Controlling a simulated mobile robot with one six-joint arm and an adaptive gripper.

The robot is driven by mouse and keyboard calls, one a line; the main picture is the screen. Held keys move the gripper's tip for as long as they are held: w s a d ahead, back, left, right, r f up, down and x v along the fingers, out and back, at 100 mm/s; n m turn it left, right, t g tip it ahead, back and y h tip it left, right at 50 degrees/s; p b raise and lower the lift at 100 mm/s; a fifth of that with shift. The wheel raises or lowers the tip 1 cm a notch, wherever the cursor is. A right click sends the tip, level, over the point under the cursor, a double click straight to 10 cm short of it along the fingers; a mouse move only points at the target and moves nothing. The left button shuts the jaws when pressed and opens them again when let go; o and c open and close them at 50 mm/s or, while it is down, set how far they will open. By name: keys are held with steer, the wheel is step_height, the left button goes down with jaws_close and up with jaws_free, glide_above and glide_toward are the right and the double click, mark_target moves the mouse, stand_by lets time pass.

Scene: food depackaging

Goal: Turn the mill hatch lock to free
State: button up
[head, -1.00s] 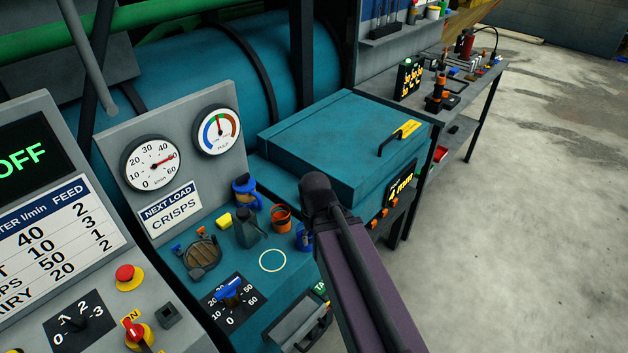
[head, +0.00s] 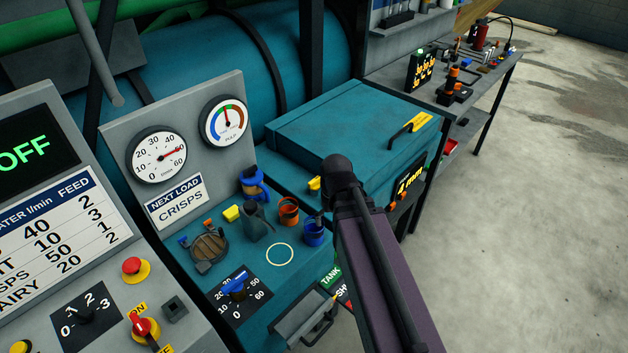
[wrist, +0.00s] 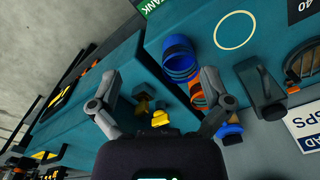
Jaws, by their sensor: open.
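The mill hatch is a teal box lid (head: 350,125) with a black bar handle (head: 400,135) and a yellow label. A small yellow part (head: 314,184), which may be the lock, shows at its near left, partly behind my arm. In the wrist view, small yellow pieces (wrist: 160,118) lie beyond my gripper (wrist: 159,78), between its fingers in the picture. I cannot tell which way the lock is turned. My gripper is open, with nothing between its fingertips. In the head view my arm hides the gripper.
Blue (head: 314,231) and orange (head: 288,210) cups and a dark grey jug (head: 257,222) stand left of my arm on the teal panel. A blue dial (head: 238,292) and a grey tray handle are nearer. A tool bench stands at the back right.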

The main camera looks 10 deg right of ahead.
mark_target(314, 180)
steer(key=w+r+n+p, duration=0.1)
steer(key=w+n, duration=0.2)
steer(key=w, duration=1)
steer(key=w+r+n+p, duration=0.2)
steer(key=w+n, duration=0.1)
steer(key=w, duration=1.1)
steer(key=shift+r+n, duration=0.25)
steer(key=shift+n, duration=0.05)
steer(key=shift+w+f, duration=0.1)
steer(key=shift+f, duration=0.05)
step_height(314, 180, down, 14)
steer(key=b, duration=1.3)
steer(key=shift+r, duration=0.25)
